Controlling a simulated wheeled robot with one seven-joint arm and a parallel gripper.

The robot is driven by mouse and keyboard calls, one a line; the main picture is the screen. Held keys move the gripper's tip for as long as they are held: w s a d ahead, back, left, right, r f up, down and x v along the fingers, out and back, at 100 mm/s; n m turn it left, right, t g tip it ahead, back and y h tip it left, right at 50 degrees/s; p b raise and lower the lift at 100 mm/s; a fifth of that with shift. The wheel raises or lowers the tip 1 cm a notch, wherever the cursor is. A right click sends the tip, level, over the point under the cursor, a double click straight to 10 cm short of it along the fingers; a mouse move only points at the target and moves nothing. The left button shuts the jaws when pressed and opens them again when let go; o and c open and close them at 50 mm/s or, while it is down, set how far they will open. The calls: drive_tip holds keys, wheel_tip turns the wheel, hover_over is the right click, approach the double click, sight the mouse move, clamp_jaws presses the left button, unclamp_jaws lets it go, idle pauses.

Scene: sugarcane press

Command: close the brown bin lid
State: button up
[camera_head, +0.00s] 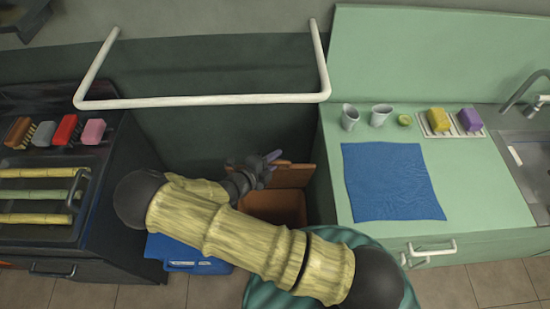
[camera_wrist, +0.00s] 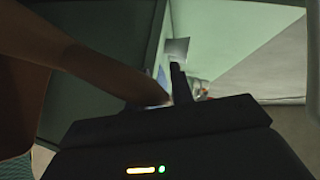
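The brown bin (camera_head: 277,208) stands on the floor between the dark cabinet and the green counter. Its brown lid (camera_head: 291,176) is up, behind the bin's opening, so the opening shows. My gripper (camera_head: 270,158) is at the upper left edge of the lid; I cannot tell whether it touches it. In the wrist view, a large brown surface (camera_wrist: 90,72), seemingly the lid, crosses the left side close to the camera. One dark fingertip (camera_wrist: 178,72) shows beside its end. The other finger seems hidden behind the brown surface, so the gap between the fingers cannot be seen.
A blue bin (camera_head: 190,254) stands left of the brown one, partly under my arm. The green counter (camera_head: 390,235) at right holds a blue cloth (camera_head: 390,181) and cups (camera_head: 381,115). A white rail (camera_head: 205,101) spans above. The black cabinet (camera_head: 125,215) is at left.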

drive_tip(key=shift+s+a, duration=0.15)
clamp_jaws()
drive_tip(key=shift+s, duration=0.15)
